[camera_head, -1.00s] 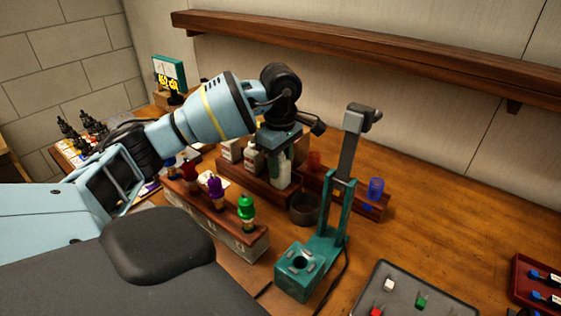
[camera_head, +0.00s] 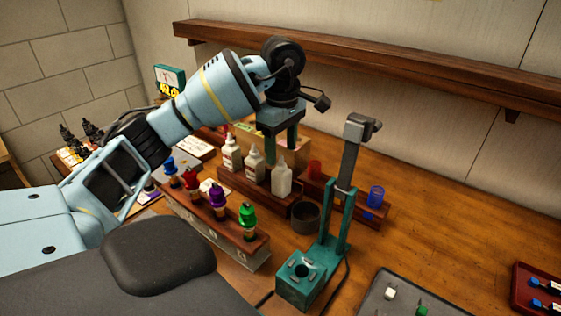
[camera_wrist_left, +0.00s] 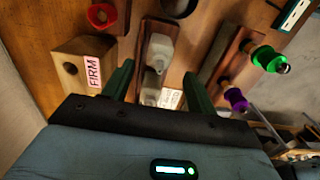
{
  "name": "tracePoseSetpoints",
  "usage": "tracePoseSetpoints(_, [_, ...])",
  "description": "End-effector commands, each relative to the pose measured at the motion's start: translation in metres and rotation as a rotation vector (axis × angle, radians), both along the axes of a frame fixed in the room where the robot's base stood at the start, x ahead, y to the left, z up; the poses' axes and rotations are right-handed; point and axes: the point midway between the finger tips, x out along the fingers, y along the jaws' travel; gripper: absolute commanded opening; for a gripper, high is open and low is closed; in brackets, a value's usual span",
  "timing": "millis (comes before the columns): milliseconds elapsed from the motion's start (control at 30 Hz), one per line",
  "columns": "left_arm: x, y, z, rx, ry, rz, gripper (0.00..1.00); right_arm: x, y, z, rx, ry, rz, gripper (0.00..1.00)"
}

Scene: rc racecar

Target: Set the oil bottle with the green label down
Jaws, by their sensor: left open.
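Three pale bottles stand upright in a row in a dark wooden rack (camera_head: 240,186): a left one (camera_head: 231,157), a middle one (camera_head: 252,166) and a right one (camera_head: 281,180). I cannot make out a green label on any of them, so I cannot tell which is the green-labelled one. My left gripper (camera_head: 280,148) is open and empty, pointing down above the right end of the row. In the left wrist view its green fingers (camera_wrist_left: 157,76) are apart, with pale bottles (camera_wrist_left: 160,52) showing beyond and between them. My right gripper is out of view.
A block marked FIRM (camera_wrist_left: 85,62) is beside the bottles.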

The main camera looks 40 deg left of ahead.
Motion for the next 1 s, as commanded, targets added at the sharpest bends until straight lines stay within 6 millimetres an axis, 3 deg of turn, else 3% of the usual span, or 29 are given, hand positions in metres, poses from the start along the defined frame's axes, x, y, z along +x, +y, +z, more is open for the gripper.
tracePoseSetpoints(33, [0.0,0.001,0.021,0.002,-0.017,0.003,0.58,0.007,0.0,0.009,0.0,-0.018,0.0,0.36])
tracePoseSetpoints(100, [-0.001,0.001,0.032,0.001,-0.016,0.003,0.58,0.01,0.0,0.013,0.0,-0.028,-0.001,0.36])
tracePoseSetpoints(300, [0.0,0.001,0.049,0.0,-0.01,0.002,0.58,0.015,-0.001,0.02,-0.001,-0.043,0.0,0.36])
tracePoseSetpoints(1000, [0.0,0.001,0.05,0.001,-0.006,0.001,0.58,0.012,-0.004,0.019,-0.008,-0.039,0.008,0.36])
